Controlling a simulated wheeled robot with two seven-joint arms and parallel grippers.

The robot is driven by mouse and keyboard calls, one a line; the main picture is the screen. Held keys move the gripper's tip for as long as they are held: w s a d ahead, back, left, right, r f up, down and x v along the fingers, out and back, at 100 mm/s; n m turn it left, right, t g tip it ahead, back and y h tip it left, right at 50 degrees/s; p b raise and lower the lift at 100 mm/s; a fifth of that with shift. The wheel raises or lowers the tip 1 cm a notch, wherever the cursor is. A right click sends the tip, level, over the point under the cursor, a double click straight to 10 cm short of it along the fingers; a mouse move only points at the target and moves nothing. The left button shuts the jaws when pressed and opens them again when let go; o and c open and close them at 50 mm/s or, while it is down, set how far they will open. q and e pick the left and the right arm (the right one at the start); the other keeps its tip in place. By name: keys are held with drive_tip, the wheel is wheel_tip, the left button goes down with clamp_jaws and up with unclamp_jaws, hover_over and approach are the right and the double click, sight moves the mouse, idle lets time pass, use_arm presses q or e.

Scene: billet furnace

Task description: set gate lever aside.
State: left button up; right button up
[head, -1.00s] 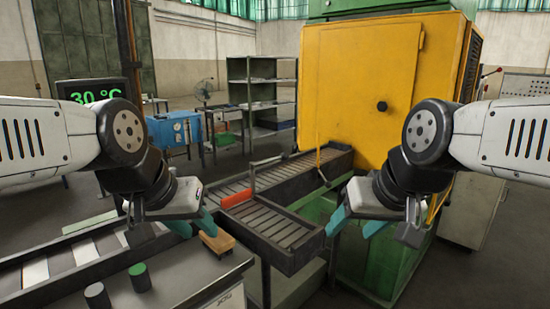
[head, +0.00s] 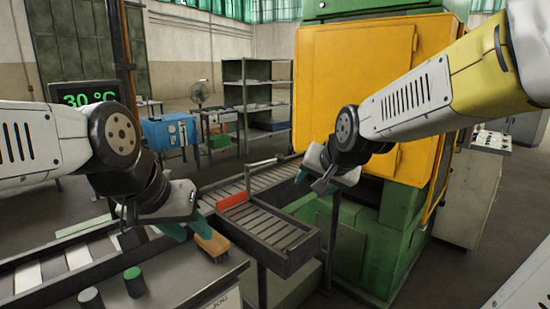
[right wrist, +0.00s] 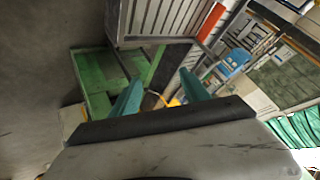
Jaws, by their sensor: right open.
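A red-orange plate (head: 232,200) stands across the roller conveyor, with a thin grey upright bar (head: 247,178) beside it. The bar has an arm at its top; I cannot tell for sure whether this is the gate lever. The plate also shows in the right wrist view (right wrist: 212,22). My right gripper (head: 309,167) is open and empty, right of the plate and in front of the yellow furnace cabinet. In the right wrist view, a small yellow part (right wrist: 173,102) shows beyond its spread teal fingers. My left gripper (head: 186,229) looks open, above the bench near a wooden-topped block (head: 212,244).
The roller tray (head: 268,228) ends in front of the green furnace base (head: 360,240). The yellow furnace cabinet (head: 355,80) stands behind my right arm. Two dark cylinders, one green-topped (head: 134,282), stand on the grey bench. A shelf (head: 257,95) stands behind.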

sight(281, 160)
drive_tip(key=w+a+f+m+t, duration=0.2)
drive_tip(key=w+m, duration=0.3)
drive_tip(key=w, duration=0.4)
drive_tip(key=w+a+f+m+t+y, duration=0.1)
drive_tip(key=w+a+f+m+t, duration=0.1)
drive_tip(key=w+m, duration=0.4)
drive_tip(key=w+a+f+m+t, duration=0.1)
drive_tip(key=w+m+t, duration=0.3)
drive_tip(key=w, duration=0.9)
drive_tip(key=shift+w+a+f+m+y, duration=0.1)
drive_tip(key=shift+a+f+m+y, duration=0.3)
drive_tip(key=shift+a+m, duration=0.5)
drive_tip(key=shift+w+d+f+m+t+h, duration=0.1)
drive_tip(key=shift+w+d+m+t+h, duration=0.3)
drive_tip(key=shift+m, duration=0.5)
drive_tip(key=w+a, duration=0.1)
drive_tip(key=w, duration=0.6)
drive_tip(key=shift+w+a, duration=0.15)
drive_tip(key=shift+w, duration=0.2)
clamp_jaws()
